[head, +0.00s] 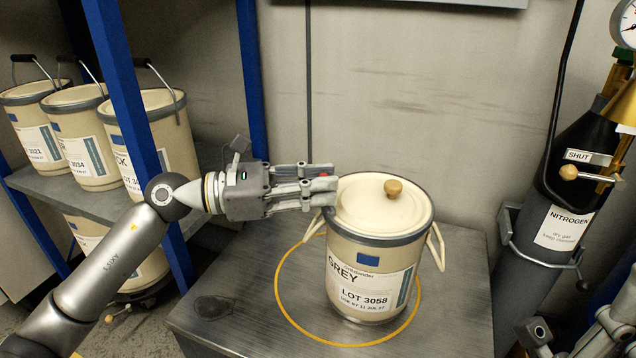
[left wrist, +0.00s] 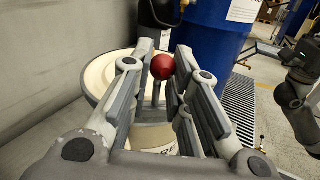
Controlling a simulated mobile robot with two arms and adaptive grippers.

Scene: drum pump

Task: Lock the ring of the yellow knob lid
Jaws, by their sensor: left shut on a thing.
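A cream pail (head: 365,270) labelled GREY, LOT 3058, stands upright on the metal table. Its cream lid (head: 365,212) carries a yellowish round knob (head: 393,187). A grey ring (head: 395,239) runs around the lid's edge. My left gripper (head: 322,190) is level with the lid at its left edge. A red ball (left wrist: 162,67) on a short grey lever (left wrist: 156,93) sits between its fingers, which are shut on it. A little red shows behind the fingers in the head view. The ring beneath the fingers is hidden. My right gripper (head: 535,332) shows only partly at the lower right.
The metal table (head: 235,295) has a yellow circle around the pail and free room at the left. Several similar pails (head: 95,145) stand on a blue-posted shelf at left. A dark nitrogen cylinder (head: 545,240) stands at right. A wall is close behind the table.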

